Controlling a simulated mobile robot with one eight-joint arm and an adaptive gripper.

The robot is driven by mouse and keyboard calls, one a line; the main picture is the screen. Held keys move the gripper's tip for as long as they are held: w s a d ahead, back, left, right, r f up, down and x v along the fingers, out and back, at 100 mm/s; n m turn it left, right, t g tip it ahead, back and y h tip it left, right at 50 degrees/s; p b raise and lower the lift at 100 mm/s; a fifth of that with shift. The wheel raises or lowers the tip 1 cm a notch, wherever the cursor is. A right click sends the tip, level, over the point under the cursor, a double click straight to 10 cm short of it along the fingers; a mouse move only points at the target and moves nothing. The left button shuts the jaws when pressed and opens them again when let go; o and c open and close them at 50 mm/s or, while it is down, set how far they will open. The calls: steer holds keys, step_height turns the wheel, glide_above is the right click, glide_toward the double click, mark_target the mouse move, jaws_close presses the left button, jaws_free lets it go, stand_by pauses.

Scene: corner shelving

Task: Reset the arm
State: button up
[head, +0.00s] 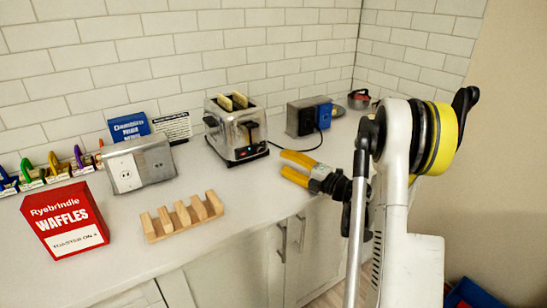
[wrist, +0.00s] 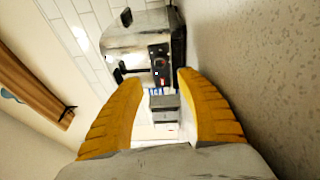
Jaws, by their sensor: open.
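My gripper (head: 296,168) has yellow fingers and reaches out over the front part of the counter in the head view. In the wrist view my gripper (wrist: 157,105) shows its two yellow fingers spread apart, with nothing held between them. A chrome toaster (head: 236,128) with two yellowish slices in its slots stands behind and to the left of the gripper, apart from it. The toaster (wrist: 148,45) also shows beyond the fingertips in the wrist view, turned on its side by the camera's angle.
On the counter (head: 120,225) are a wooden rack (head: 183,217), a red waffle box (head: 65,220), a metal outlet box (head: 140,165) and a dark and blue box (head: 308,116). A bowl (head: 359,99) sits in the back corner. A blue bin (head: 472,294) is on the floor at right.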

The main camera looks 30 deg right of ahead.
steer(key=shift+v, duration=0.85)
steer(key=a+r+m+t+h, duration=0.1)
steer(key=a+r+m+h, duration=0.1)
steer(key=r+m+h, duration=0.6)
steer(key=a+r+m+t+h, duration=0.1)
steer(key=a+r+m+h, duration=0.15)
steer(key=r+m, duration=0.65)
steer(key=s+a+f+m+g+y, duration=0.2)
steer(key=s+a+f+g, duration=0.4)
steer(key=s+a, duration=0.4)
steer(key=s+a+f+m+g+y, duration=0.2)
steer(key=s+a+f+m+g, duration=0.2)
steer(key=s+a+f, duration=0.5)
steer(key=s+a+g, duration=0.2)
steer(key=s, duration=0.6)
steer(key=shift+s+a, duration=0.2)
steer(key=shift+a, duration=0.15)
